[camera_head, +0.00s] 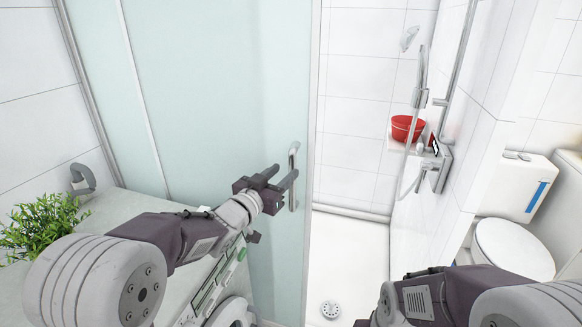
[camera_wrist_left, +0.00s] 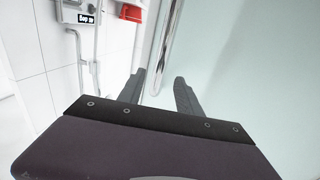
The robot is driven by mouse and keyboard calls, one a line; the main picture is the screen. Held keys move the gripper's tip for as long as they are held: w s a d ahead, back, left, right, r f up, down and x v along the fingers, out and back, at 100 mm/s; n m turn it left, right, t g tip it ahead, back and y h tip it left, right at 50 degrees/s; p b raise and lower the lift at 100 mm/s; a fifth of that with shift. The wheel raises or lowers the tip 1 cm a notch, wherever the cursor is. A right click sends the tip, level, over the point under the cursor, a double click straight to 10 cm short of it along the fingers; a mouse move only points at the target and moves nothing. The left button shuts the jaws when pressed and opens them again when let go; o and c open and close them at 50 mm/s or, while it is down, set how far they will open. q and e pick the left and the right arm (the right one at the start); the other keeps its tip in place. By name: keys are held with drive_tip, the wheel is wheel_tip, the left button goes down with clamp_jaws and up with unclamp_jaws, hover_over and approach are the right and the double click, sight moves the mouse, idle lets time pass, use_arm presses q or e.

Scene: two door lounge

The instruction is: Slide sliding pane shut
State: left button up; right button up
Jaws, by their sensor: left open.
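The sliding pane (camera_head: 225,90) is a tall frosted glass door on the left of the head view, and its glass also fills the right of the left wrist view (camera_wrist_left: 250,80). A vertical metal handle (camera_head: 294,165) stands near its right edge; the bar also shows in the left wrist view (camera_wrist_left: 165,45). The shower opening to the right of the pane is uncovered. My left gripper (camera_head: 285,178) is open at the handle. In the left wrist view its fingers (camera_wrist_left: 163,88) point toward the bar's lower end; I cannot tell whether they touch it. My right gripper is out of view.
A counter (camera_head: 140,220) with a green plant (camera_head: 45,222) is at left, above a white front-loading appliance. Inside the shower are a red bowl (camera_head: 407,128), a metal mixer (camera_head: 436,165) and a floor drain (camera_head: 331,309). A toilet (camera_head: 512,248) stands at right.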

sight(291, 166)
use_arm(q)
drive_tip(key=x, duration=0.4)
drive_tip(key=shift+w+d+r, duration=0.1)
drive_tip(key=shift+d+r, duration=0.05)
drive_tip(key=shift+d, duration=0.15)
drive_tip(key=shift+w+d, duration=0.1)
drive_tip(key=shift+w, duration=0.3)
clamp_jaws()
drive_tip(key=shift+d, duration=0.15)
